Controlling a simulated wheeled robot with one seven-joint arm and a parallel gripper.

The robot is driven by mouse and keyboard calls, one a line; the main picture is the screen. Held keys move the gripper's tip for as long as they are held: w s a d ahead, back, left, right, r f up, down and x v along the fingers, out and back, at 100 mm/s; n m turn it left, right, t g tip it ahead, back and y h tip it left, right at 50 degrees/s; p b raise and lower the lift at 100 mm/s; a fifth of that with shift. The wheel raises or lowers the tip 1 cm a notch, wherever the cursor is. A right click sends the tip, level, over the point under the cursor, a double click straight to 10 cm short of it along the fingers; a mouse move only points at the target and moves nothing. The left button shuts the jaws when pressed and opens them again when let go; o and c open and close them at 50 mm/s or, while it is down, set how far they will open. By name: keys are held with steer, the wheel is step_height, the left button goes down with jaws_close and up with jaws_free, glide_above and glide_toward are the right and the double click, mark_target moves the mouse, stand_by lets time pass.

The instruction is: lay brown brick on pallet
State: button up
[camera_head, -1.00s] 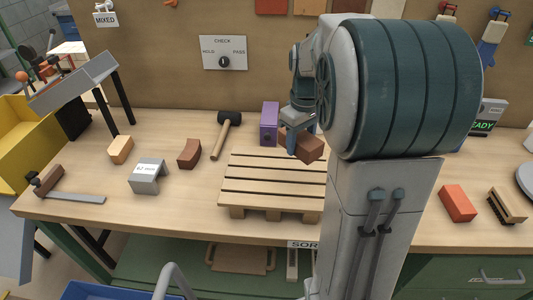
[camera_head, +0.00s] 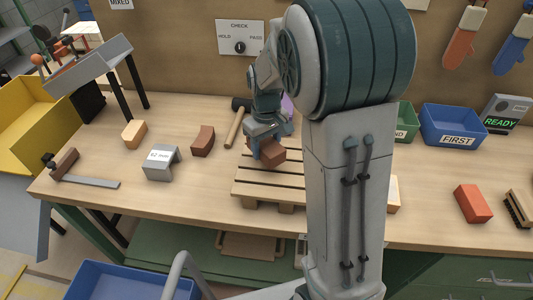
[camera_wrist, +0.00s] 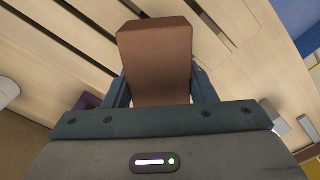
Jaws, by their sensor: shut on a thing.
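The brown brick (camera_head: 269,153) is held in my gripper (camera_head: 262,148) above the wooden slatted pallet (camera_head: 262,188) in the head view. In the wrist view the brown brick (camera_wrist: 155,62) sits between the two blue-grey fingers of my gripper (camera_wrist: 158,85), with pallet slats (camera_wrist: 75,50) behind it. My gripper is shut on the brick. The head view does not clearly show how large the gap to the slats is. My arm hides the right part of the pallet.
A red-orange brick (camera_head: 473,203) lies far right.

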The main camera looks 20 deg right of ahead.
steer(key=shift+f, duration=1.85)
steer(key=shift+f, duration=0.1)
steer(key=shift+f, duration=0.15)
steer(key=o, duration=1.3)
steer(key=shift+o, duration=0.2)
